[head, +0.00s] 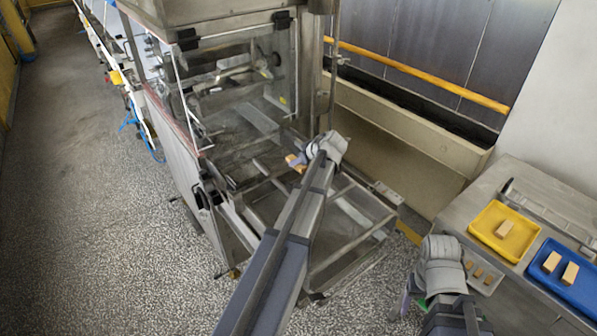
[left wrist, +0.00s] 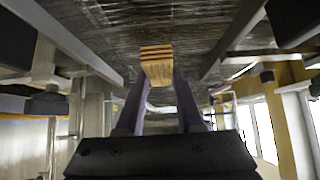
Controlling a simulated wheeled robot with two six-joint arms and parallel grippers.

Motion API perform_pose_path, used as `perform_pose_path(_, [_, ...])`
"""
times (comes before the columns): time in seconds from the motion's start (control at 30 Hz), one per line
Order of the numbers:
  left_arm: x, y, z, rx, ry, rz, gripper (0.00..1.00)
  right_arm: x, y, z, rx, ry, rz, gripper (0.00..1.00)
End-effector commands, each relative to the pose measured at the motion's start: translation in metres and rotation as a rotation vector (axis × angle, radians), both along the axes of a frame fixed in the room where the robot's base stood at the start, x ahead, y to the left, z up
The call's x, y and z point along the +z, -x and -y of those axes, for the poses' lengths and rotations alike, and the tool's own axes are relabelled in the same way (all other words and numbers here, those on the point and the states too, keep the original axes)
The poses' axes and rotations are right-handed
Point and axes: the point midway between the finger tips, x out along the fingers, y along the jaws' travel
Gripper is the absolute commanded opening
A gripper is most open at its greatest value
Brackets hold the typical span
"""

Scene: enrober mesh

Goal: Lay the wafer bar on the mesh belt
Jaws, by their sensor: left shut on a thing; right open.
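The wafer bar (head: 293,160) is a small tan block at the tip of my left gripper (head: 297,163), in front of the enrober's opening. In the left wrist view the layered bar (left wrist: 157,62) sits between the two purple fingers of the left gripper (left wrist: 160,95), which is shut on it. The dark mesh belt (left wrist: 105,45) fills the upper part of that view behind the bar; I cannot tell whether they touch. In the head view the belt is partly behind the clear guard and my arm. My right gripper (head: 408,300) is open near the side table, its fingers partly hidden.
The enrober's clear guard (head: 240,80) and metal frame (head: 345,235) surround the work area. On the side table at right stand a yellow tray (head: 485,222) with a tan bar and a blue tray (head: 590,300) with two more. Small bars lie beside them.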

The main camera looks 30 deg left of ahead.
Motion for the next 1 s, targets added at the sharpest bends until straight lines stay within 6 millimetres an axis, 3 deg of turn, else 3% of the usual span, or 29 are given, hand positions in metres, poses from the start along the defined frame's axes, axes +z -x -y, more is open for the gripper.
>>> perform_pose_path(0.23, [-0.034,0.0,0.0,0.0,0.0,0.0,0.05,-0.034,0.0,0.0,0.0,0.0,0.0,0.67])
perform_pose_path(0.67, [-0.037,0.0,0.0,0.0,0.0,0.0,0.05,-0.037,0.0,0.0,0.0,0.0,0.0,0.67])
perform_pose_path(0.7, [-0.036,0.0,0.0,0.0,0.0,0.0,0.4,-0.036,0.0,0.0,0.0,0.0,0.0,0.67])
perform_pose_path(0.93, [-0.035,0.0,0.0,0.0,0.0,0.0,0.66,-0.036,0.0,0.0,0.0,0.0,0.0,0.67])
perform_pose_path(1.0, [-0.035,0.0,0.0,0.0,0.0,0.0,0.66,-0.036,0.0,0.0,0.0,0.0,0.0,0.67])
